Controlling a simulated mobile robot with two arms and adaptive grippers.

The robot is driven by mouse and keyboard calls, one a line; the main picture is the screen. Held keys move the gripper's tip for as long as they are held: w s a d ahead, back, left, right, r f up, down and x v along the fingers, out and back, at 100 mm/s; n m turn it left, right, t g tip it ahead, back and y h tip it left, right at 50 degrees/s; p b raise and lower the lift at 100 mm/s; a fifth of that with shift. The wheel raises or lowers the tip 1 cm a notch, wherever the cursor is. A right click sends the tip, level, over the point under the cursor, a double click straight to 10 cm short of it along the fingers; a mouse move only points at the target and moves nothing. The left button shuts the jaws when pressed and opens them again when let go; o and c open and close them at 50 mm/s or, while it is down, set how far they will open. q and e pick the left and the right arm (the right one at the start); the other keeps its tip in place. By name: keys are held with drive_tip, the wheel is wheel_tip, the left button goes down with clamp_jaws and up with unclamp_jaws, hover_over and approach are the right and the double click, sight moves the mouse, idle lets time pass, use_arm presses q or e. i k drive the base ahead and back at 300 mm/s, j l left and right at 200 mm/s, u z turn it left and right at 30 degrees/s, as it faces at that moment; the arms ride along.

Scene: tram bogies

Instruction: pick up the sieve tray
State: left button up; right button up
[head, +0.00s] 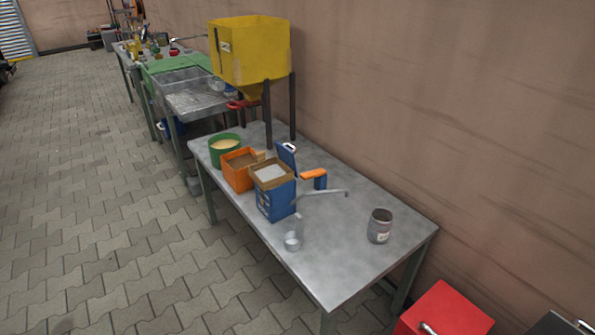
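I cannot pick out the sieve tray with certainty. A grey, grid-like metal surface (197,103) shows on the bench beyond the near table, partly behind the yellow hopper; it is too small to tell whether it is a loose tray. A round green container (225,153) with pale, sand-like contents stands at the far end of the near table, beside an orange box (238,172). Neither of my grippers is in view.
The near grey metal table (345,268) stands along the wall. It bears a blue box (276,200), a clear cup (292,240), a grey can (380,226) and the yellow hopper (250,50) on legs. A red box (445,312) is at lower right. The paved floor (100,220) at left is clear.

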sight(270, 173)
drive_tip(key=i+j+z, duration=0.15)
drive_tip(key=z, duration=0.25)
drive_tip(key=i+j+z, duration=0.15)
drive_tip(key=z, duration=0.25)
drive_tip(key=j+z, duration=0.3)
drive_tip(key=z, duration=0.15)
drive_tip(key=i+j+z, duration=0.1)
drive_tip(key=j+z, duration=0.5)
drive_tip(key=j, duration=0.55)
drive_tip(key=j+z, duration=0.15)
drive_tip(key=j, duration=0.6)
drive_tip(key=j+z, duration=0.2)
drive_tip(key=j, duration=0.55)
drive_tip(key=k+j+z, duration=0.2)
drive_tip(key=j, duration=0.5)
